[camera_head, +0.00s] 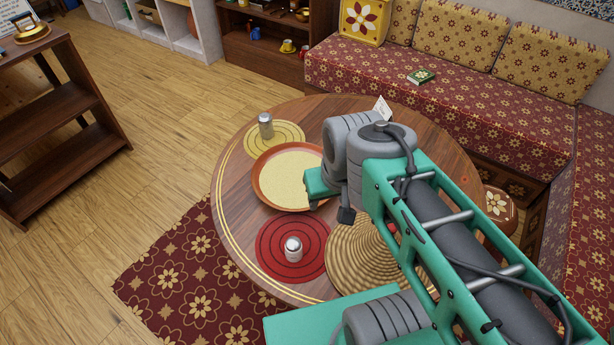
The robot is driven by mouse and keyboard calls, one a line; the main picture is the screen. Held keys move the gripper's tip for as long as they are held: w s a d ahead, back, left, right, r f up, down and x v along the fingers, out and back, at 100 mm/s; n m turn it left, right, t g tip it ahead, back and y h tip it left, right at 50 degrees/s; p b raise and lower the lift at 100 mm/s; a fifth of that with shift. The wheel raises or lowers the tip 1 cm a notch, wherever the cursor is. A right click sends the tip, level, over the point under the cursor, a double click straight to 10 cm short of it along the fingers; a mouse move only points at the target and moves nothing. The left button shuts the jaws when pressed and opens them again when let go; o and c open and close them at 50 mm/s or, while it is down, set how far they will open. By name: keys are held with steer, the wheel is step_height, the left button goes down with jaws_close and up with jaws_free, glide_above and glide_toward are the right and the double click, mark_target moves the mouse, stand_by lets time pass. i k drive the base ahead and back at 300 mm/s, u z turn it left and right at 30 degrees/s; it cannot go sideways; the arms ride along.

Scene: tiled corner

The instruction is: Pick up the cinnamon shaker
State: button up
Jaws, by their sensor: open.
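Two small shakers stand upright on the round wooden table (228,215). One metal shaker (266,126) is on the yellow round mat (288,133) at the back left. The other shaker (293,250), pale with a shiny top, is on the red round mat (270,268) at the front. I cannot read a label on either, so I cannot tell which holds cinnamon. My gripper (318,188) is over the right side of the tan dish, between the two shakers and apart from both. It is open; its fingertips are mostly hidden and I see nothing held.
A wide terracotta-rimmed dish (275,190) lies mid-table. A woven conical lid (358,258) stands at the front right, partly behind my arm. A patterned bench (450,110) borders the table; open floor lies left.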

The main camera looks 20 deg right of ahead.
mark_target(294, 251)
steer(key=z, duration=1.5)
steer(key=k, duration=1)
steer(key=u, duration=3.15)
